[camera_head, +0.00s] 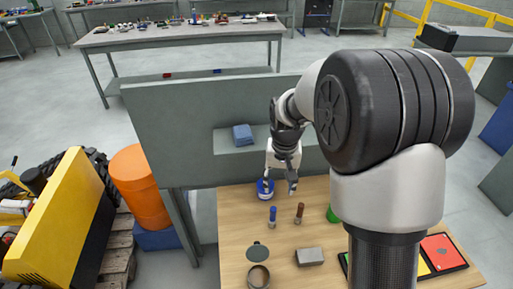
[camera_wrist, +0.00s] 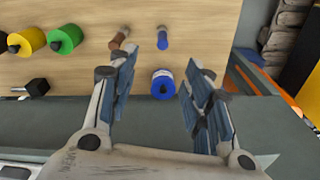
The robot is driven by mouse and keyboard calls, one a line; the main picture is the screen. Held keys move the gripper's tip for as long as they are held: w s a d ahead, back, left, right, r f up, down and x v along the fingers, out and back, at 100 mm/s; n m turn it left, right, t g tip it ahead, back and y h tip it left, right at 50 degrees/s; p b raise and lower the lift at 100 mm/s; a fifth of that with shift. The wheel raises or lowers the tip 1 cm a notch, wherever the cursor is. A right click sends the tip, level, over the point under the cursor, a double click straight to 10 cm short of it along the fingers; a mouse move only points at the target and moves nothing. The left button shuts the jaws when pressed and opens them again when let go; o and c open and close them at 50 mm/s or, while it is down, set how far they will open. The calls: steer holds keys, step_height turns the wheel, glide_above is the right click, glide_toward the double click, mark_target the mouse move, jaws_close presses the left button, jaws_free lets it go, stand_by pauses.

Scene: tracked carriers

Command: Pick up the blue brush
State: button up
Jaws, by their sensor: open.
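The blue brush (camera_head: 272,214) stands on the wooden table, left of a brown brush (camera_head: 299,211). In the wrist view the blue brush (camera_wrist: 162,39) shows just beyond the gap between my fingertips, with the brown brush (camera_wrist: 118,39) to its left. My gripper (camera_head: 280,186) is open over the table's back edge, apart from the blue brush. In the wrist view my gripper (camera_wrist: 163,62) has its fingers spread, with nothing held. A blue-and-white round container (camera_wrist: 163,84) appears between the fingers; it also shows in the head view (camera_head: 265,191).
A grey block (camera_head: 310,257), a dark disc (camera_head: 257,251) and a ring (camera_head: 258,277) lie nearer the table's front. Green (camera_wrist: 65,39) and yellow (camera_wrist: 27,41) cylinders stand beside the brushes. A grey panel (camera_head: 180,130) rises behind the table, with a blue item (camera_head: 242,135) on its ledge.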

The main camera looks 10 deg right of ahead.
steer(key=p, duration=0.2)
glide_toward(275, 207)
steer(key=shift+m+g, duration=0.3)
steer(key=shift+g, duration=0.1)
steer(key=f, duration=0.3)
steer(key=f+b, duration=0.1)
steer(key=f, duration=0.3)
steer(key=f+b, duration=0.1)
steer(key=f, duration=0.2)
steer(key=shift+w+f, duration=0.3)
steer(key=shift+f, duration=0.05)
steer(key=shift+s+a+f+b, duration=0.15)
steer(key=shift+f+b, duration=0.3)
steer(key=shift+f, duration=1.1)
steer(key=shift+s+a+f+b, duration=0.15)
steer(key=shift+f+b, duration=0.3)
steer(key=shift+f, duration=1.15)
steer(key=shift+w, duration=0.1)
steer(key=shift+c, duration=0.5)
jaws_close()
